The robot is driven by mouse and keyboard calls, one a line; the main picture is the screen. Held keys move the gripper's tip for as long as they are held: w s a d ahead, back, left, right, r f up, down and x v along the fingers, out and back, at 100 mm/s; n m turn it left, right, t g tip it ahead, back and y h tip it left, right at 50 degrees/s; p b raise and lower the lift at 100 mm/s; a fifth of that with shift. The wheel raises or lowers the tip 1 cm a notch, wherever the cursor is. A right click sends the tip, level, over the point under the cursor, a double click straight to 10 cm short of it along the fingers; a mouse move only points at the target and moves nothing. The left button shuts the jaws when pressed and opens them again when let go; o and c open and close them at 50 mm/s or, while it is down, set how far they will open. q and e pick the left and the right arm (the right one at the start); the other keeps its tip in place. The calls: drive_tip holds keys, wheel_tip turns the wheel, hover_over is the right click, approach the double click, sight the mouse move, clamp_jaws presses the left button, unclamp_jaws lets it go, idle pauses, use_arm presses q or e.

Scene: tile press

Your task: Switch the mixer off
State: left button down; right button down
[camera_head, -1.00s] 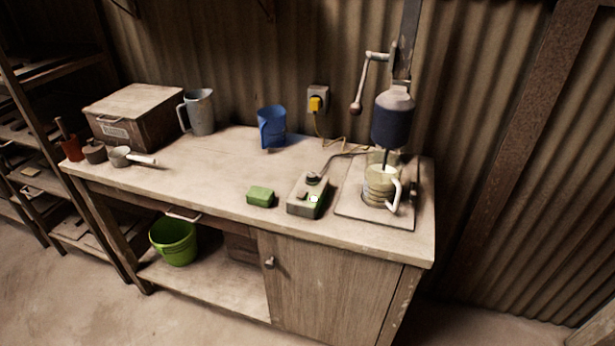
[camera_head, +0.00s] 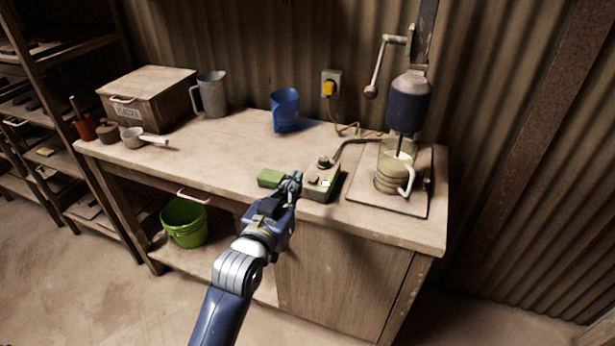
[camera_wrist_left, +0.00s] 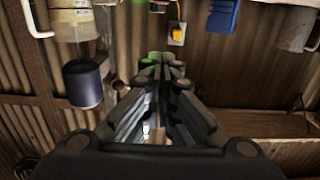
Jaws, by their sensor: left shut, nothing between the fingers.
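The mixer (camera_head: 408,103) has a dark blue motor on a wall-side stand with a crank, and its shaft reaches into a clear jug (camera_head: 392,175) on a square base plate. A cable runs from there to a grey control box (camera_head: 322,186) with a dark knob on top and a small bright light. My left gripper (camera_head: 292,184) is shut and empty, just left of the control box; I cannot tell whether it touches it. The wrist view shows its closed fingers (camera_wrist_left: 163,70), the mixer motor (camera_wrist_left: 86,84) and a green glow by the tips. My right gripper is out of view.
A green block (camera_head: 270,178) lies left of my gripper. A blue jug (camera_head: 285,110), a grey pitcher (camera_head: 211,95) and a wooden box (camera_head: 150,98) stand farther back. A yellow plug (camera_head: 329,88) sits in the wall socket. The bench's middle is clear.

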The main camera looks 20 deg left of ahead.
use_arm(q)
drive_tip(key=p, duration=0.1)
hover_over(313, 179)
drive_tip(key=s, duration=0.2)
drive_tip(key=shift+w+a, duration=0.15)
drive_tip(key=f, duration=0.1)
drive_tip(key=s+f, duration=0.1)
drive_tip(key=f, duration=0.1)
drive_tip(key=shift+s+f, duration=0.3)
drive_tip(key=shift+f, duration=0.25)
